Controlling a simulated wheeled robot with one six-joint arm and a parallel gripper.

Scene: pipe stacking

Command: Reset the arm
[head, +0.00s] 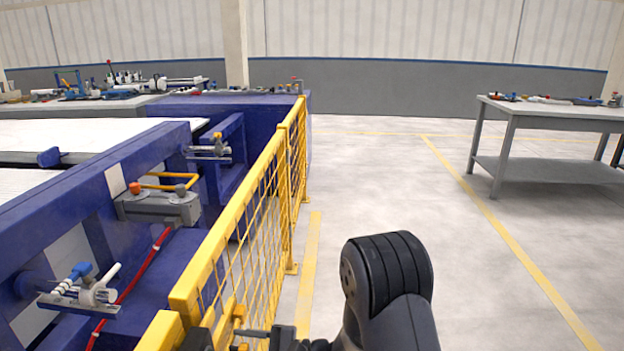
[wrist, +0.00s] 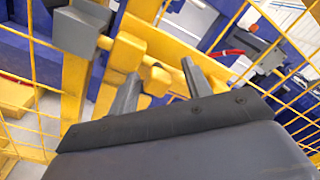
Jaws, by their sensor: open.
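My gripper (wrist: 160,84) is open in the wrist view, its two grey fingers apart. A yellow fitting with a rounded knob (wrist: 160,76) on the fence shows in the gap between the fingers. I cannot tell whether the fingers touch it. No pipe shows between the fingers. In the head view my dark arm (head: 388,285) stands at the bottom centre, just right of the yellow mesh fence (head: 265,200). The gripper end is low beside the fence and mostly cut off by the bottom edge.
A blue machine (head: 90,195) with a grey control box (head: 160,205) lies left behind the fence. A grey table (head: 555,115) with small parts stands at the right. The floor (head: 390,190) between them is clear, with yellow lines.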

